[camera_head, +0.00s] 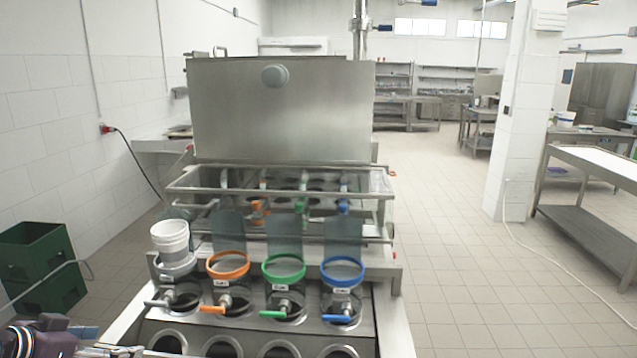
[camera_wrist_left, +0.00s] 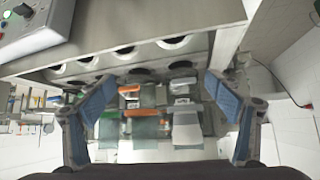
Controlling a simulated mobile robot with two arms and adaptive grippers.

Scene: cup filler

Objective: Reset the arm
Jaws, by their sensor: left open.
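My left gripper (camera_head: 110,350) shows only in part at the bottom left corner of the head view, low beside the front left of the cup filler. In the left wrist view the left gripper (camera_wrist_left: 159,88) has its two blue-padded fingers spread wide, with nothing between them. The steel cup filler (camera_head: 280,110) stands in the middle of the head view, and the wrist view shows it upside down beyond the fingers. My right gripper is in neither view.
White cups (camera_head: 170,236) stand in the filler's leftmost holder. Orange (camera_head: 228,265), green (camera_head: 284,269) and blue (camera_head: 342,271) rings sit to their right. Green crates (camera_head: 40,265) stand by the left wall. A control box (camera_wrist_left: 35,22) shows in the wrist view.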

